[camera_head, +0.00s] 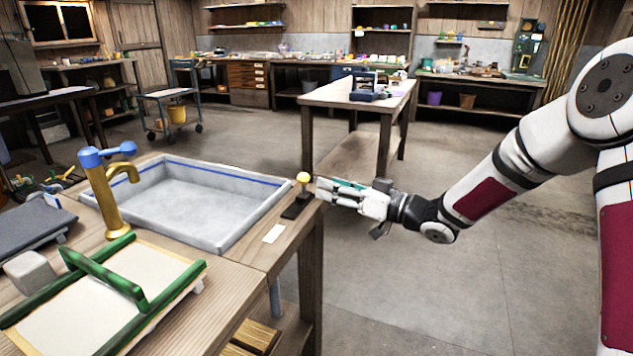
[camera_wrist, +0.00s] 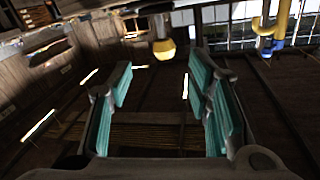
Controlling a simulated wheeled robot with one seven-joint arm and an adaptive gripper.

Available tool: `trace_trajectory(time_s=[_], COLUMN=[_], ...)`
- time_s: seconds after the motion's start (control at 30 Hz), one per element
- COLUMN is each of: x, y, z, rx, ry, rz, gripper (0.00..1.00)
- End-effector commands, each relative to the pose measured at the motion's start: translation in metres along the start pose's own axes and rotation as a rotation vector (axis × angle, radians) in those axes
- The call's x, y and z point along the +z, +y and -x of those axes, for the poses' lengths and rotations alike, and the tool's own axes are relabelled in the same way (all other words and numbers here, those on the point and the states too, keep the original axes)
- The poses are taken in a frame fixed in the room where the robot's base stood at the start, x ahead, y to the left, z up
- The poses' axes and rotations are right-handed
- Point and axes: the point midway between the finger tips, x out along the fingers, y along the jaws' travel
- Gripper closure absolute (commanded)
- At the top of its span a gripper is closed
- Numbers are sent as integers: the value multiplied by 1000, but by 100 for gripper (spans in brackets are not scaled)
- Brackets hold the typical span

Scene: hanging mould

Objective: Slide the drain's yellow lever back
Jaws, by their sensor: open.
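The drain's yellow lever (camera_head: 304,179) is a round yellow knob standing on a dark base (camera_head: 297,206) at the right edge of the sink bench. My gripper (camera_head: 323,190) is just right of the lever and points left towards it. In the wrist view the yellow knob (camera_wrist: 163,49) shows ahead of my gripper (camera_wrist: 161,76), in line with the gap between its teal finger pads. The fingers are spread and nothing is between them. The knob seems apart from the fingertips. The grey sink basin (camera_head: 240,237) with a blue line is left of the lever.
A pale card (camera_head: 273,233) lies in front of the lever's base. A green-edged mould frame (camera_head: 190,275) lies at front left. A wooden table (camera_head: 330,97) stands behind; open floor is at right.

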Motion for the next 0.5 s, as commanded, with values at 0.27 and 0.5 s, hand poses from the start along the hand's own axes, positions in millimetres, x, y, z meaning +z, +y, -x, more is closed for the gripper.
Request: trace_trajectory(time_s=[0.27,0.5], x=[0,0], y=[1,0], z=[31,33], rx=[1,0], ry=[-1,-1], rz=[0,0], gripper=[54,54])
